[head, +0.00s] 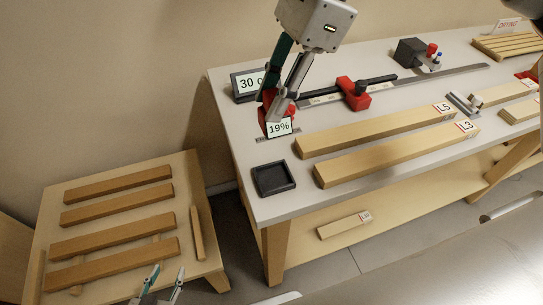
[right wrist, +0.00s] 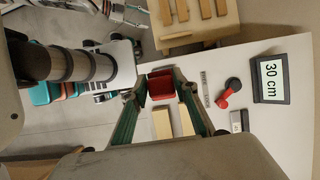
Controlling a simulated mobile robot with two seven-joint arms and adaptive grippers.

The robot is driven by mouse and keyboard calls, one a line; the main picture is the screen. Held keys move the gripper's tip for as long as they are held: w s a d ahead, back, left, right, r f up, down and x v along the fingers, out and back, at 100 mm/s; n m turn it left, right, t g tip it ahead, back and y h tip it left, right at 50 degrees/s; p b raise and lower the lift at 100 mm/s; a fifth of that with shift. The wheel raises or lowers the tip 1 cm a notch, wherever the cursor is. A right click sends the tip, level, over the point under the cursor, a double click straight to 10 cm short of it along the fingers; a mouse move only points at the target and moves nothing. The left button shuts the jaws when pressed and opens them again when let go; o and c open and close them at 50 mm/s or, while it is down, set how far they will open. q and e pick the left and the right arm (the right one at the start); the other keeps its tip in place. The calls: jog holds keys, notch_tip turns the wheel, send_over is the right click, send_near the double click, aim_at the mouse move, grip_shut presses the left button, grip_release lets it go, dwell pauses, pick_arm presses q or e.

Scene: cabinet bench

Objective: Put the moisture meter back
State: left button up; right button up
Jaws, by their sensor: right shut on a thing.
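The moisture meter (head: 279,127) is red, with a white screen reading 19%. My right gripper (head: 276,103) is shut on it over the left end of the bench, and the fingers hide part of its body. In the right wrist view its red body (right wrist: 161,85) sits between the two fingertips. I cannot tell whether it touches the bench top. A shallow black tray (head: 273,191) lies empty at the bench's near left corner, below the meter in the head view. My left gripper (head: 168,273) is open and empty at the bottom edge, in front of the low pallet.
A dark display reading 30 cm (head: 243,84) stands behind my right gripper. A red stop (head: 353,93) sits on the rail to its right. Timber pieces L5 (head: 375,130) and L3 (head: 395,155) lie right of the tray. A low pallet (head: 200,268) holds several boards.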

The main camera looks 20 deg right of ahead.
notch_tip(320, 180, down, 16)
jog(key=shift+r, duration=0.15)
dwell(0.3)
jog(key=o, duration=1.2)
jog(key=shift+w+r+p, duration=0.1)
jog(key=shift+r+p, duration=0.05)
jog(key=shift+p, duration=0.15)
jog(key=v, duration=1.1)
jog(key=shift+d+r+b, duration=0.25)
jog(key=shift+r+b, duration=0.1)
